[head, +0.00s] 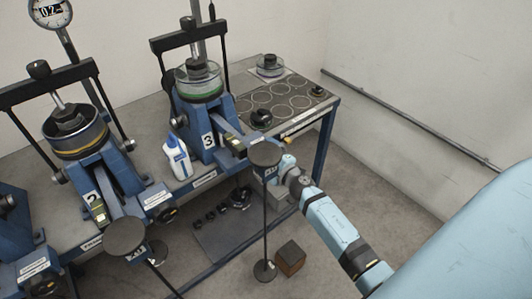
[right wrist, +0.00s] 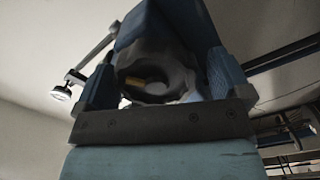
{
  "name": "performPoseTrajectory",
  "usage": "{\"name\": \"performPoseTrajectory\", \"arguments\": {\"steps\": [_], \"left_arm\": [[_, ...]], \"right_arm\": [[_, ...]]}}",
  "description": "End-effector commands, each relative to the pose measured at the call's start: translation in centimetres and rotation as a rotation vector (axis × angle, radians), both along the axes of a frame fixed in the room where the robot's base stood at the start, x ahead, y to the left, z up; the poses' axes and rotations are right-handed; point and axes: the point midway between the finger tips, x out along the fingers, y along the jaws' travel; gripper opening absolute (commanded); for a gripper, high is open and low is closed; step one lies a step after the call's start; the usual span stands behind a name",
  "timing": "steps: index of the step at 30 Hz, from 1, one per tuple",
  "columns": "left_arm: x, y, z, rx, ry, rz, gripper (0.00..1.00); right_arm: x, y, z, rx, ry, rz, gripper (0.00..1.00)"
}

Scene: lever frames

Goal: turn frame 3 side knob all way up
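Frame 3 (head: 208,140) is the blue lever frame with a white "3" plate, at the back middle of the bench in the head view. My right gripper (head: 283,163) is low at its front right, partly behind a dark round disc. The side knob is hidden or too small to make out in the head view. In the right wrist view a dark scalloped knob (right wrist: 150,62) sits between the two blue fingers of my right gripper (right wrist: 162,82). The fingers are close to both sides; whether they press on it is unclear. My left gripper is out of view.
The dark disc (head: 265,152) tops a thin pole close to my right gripper. Frame 2 (head: 85,160) stands to the left, with a white bottle (head: 177,157) between the frames. A brown block (head: 290,259) lies on the floor. Floor to the right is open up to the wall rail (head: 410,119).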

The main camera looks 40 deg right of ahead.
Motion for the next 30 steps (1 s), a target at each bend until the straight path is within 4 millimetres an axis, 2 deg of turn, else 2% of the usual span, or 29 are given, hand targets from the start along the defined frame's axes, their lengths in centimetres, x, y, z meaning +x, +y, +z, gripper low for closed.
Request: {"name": "performPoseTrajectory", "arguments": {"steps": [7, 21, 30], "left_arm": [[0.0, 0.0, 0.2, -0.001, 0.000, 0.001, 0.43], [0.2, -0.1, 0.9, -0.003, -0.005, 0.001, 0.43], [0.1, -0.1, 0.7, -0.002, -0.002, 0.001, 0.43]], "right_arm": [[-0.7, -0.2, 0.2, -0.005, -0.002, -0.002, 0.96], [-5.7, -0.6, 0.2, -0.006, -0.002, -0.003, 0.96], [-5.9, -0.6, 0.2, -0.006, -0.003, -0.004, 0.96]]}}
